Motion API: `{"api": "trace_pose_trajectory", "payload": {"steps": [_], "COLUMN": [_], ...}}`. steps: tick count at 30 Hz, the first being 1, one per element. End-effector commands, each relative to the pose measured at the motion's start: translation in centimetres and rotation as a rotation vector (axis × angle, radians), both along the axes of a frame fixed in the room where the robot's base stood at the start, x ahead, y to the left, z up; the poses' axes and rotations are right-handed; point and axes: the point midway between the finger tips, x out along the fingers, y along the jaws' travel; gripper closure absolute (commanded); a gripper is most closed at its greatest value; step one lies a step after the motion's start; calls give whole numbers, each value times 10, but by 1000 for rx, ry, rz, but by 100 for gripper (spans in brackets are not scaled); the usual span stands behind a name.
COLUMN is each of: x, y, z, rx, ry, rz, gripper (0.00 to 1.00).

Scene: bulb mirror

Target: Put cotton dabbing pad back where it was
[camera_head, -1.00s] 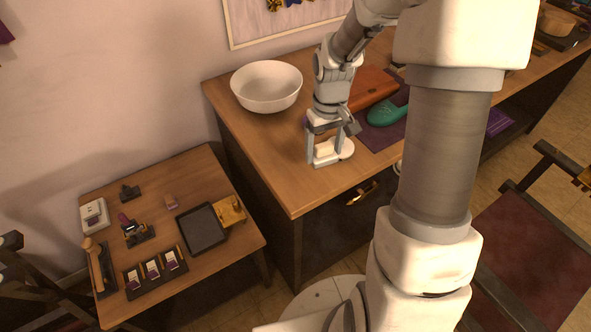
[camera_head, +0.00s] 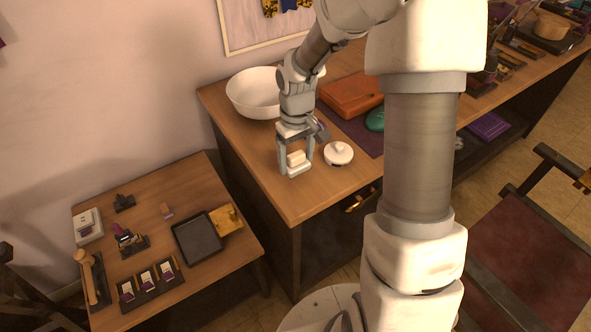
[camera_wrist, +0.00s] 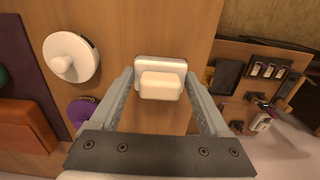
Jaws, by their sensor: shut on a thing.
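A white rectangular pad with a block-shaped grip, which I take to be the cotton dabbing pad (camera_head: 295,168), is between the fingers of my gripper (camera_head: 294,163), near the front left part of the wooden counter. In the wrist view the pad (camera_wrist: 160,65) sits between the two fingertips of my gripper (camera_wrist: 160,88), which is shut on its grip. I cannot tell whether its underside touches the counter. A round white lidded thing with a knob (camera_head: 338,154) stands apart to the right; it also shows in the wrist view (camera_wrist: 70,58).
A white bowl (camera_head: 250,96), an orange-brown case (camera_head: 352,94) and a green item (camera_head: 375,120) are on the counter (camera_head: 300,205). A purple round thing (camera_wrist: 80,110) lies near the lidded one. A lower side table (camera_head: 185,205) holds a dark tray (camera_head: 199,238) and several small items.

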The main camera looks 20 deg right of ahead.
Motion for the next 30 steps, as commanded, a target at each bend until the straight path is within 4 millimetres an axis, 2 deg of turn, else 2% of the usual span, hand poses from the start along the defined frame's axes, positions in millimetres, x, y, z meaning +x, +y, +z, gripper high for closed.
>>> {"api": "trace_pose_trajectory", "payload": {"steps": [4,11,23,24,26,30], "x": [1,0,1,1,1,1], "y": [3,3,2,2,2,2], "z": [-9,-41,-47,-45,-45,-45], "rx": [0,0,0,0,0,0], "ry": [2,3,0,0,0,0], "rz": [0,0,-1,-1,-1,-1], "gripper": [81,81,81,13,2,0]}}
